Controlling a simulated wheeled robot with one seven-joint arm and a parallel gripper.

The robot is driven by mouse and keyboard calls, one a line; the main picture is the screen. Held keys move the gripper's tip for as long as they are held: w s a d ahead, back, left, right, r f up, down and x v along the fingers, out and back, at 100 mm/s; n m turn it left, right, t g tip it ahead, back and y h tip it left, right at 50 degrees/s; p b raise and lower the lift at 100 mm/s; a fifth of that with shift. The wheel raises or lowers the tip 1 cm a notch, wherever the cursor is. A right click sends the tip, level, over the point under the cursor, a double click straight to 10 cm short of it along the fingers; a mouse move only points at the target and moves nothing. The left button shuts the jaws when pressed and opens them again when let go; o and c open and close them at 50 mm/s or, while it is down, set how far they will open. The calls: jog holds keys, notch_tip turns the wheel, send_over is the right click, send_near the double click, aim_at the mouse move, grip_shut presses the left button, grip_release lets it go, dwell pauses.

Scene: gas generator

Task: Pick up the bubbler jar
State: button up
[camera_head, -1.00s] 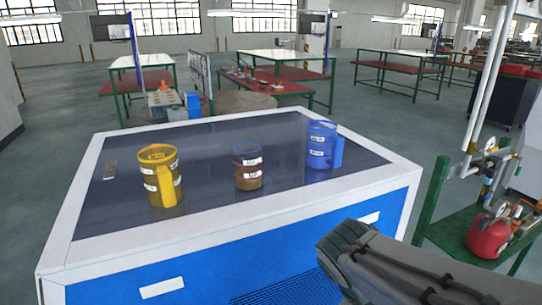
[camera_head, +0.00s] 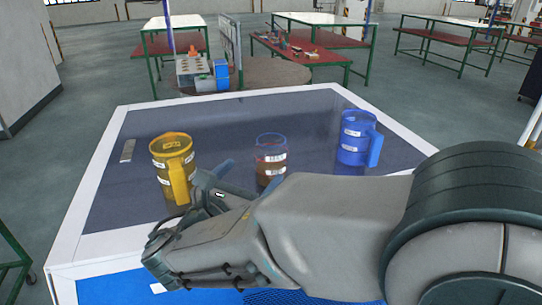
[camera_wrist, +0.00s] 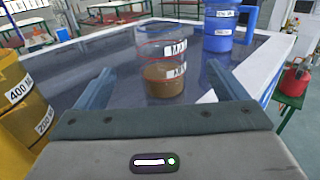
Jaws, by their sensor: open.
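The bubbler jar appears to be the clear jar (camera_head: 270,143) with brown contents and white labels, upright in the middle of the dark tabletop. In the wrist view the jar (camera_wrist: 163,80) stands ahead, between the lines of the two fingers and apart from them. My gripper (camera_head: 242,181) is open and empty, left of and nearer than the jar, low over the table. My arm hides the table's near right part and comes up to the jar's lower edge in the head view.
A yellow jug (camera_head: 172,152) stands left of the jar, close to my gripper; it also fills the left of the wrist view (camera_wrist: 18,95). A blue jug (camera_head: 353,136) stands to the right. The table has a white rim (camera_head: 100,160). The tabletop behind the jar is clear.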

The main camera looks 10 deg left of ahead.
aim_at(264, 161)
jog(key=p+x, duration=0.1)
jog(key=x, duration=0.4)
jog(key=shift+w+d, duration=0.2)
jog(key=shift+w, duration=0.15)
jog(key=x, duration=0.1)
jog(key=p+x, duration=0.1)
jog(key=x, duration=0.1)
jog(key=p+x, duration=0.1)
jog(key=x, duration=0.1)
jog(key=shift+f, duration=0.4)
jog(key=shift+a, duration=0.1)
jog(key=c, duration=1.2)
jog(key=shift+c, duration=0.5)
jog(key=shift+r, duration=0.15)
